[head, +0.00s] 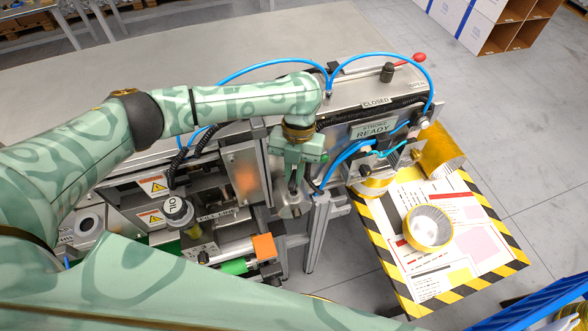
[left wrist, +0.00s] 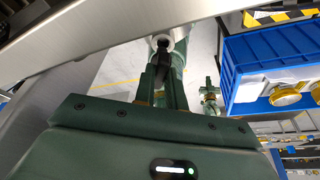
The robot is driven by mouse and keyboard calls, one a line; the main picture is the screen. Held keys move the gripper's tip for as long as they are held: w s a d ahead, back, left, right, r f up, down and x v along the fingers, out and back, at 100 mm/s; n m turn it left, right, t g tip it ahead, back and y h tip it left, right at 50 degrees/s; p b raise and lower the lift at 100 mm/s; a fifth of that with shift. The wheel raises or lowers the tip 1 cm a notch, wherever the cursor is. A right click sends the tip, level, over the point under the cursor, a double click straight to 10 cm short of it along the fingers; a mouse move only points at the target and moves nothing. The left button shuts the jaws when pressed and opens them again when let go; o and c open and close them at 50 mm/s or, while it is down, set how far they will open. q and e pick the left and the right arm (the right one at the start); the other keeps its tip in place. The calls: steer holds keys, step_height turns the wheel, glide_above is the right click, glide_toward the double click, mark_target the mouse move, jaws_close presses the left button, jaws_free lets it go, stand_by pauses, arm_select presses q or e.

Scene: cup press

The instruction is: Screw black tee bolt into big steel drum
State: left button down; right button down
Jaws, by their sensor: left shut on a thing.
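My left gripper (head: 295,188) points down at the front of the metal machine, beside its right-hand end. In the left wrist view its two fingers (left wrist: 163,92) are shut on a black piece, which I take for the black tee bolt (left wrist: 162,52). The bolt's far end meets a pale round part (left wrist: 165,38); I cannot tell if it is threaded in. In the head view a shiny steel surface (head: 290,210), possibly the big steel drum, shows just below the fingertips, mostly hidden. A small green shape (left wrist: 209,96) in the left wrist view may be my right gripper.
A yellow-and-black edged board (head: 390,264) holds a gold-rimmed ribbed cup (head: 428,227). A blue crate (head: 550,305) is at the lower right.

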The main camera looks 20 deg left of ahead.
mark_target(294, 174)
arm_select(q)
steer(key=shift+f+b, duration=0.55)
steer(key=shift+f, duration=0.65)
steer(key=shift+f, duration=0.25)
steer(key=shift+s+f, duration=0.25)
steer(key=shift+f, duration=0.1)
steer(key=shift+p+v, duration=0.7)
steer(key=shift+v, duration=0.25)
steer(key=shift+s+r, duration=0.1)
steer(key=shift+f+b, duration=0.3)
steer(key=shift+f, duration=0.2)
stand_by(0.9)
steer(key=shift+f, duration=0.2)
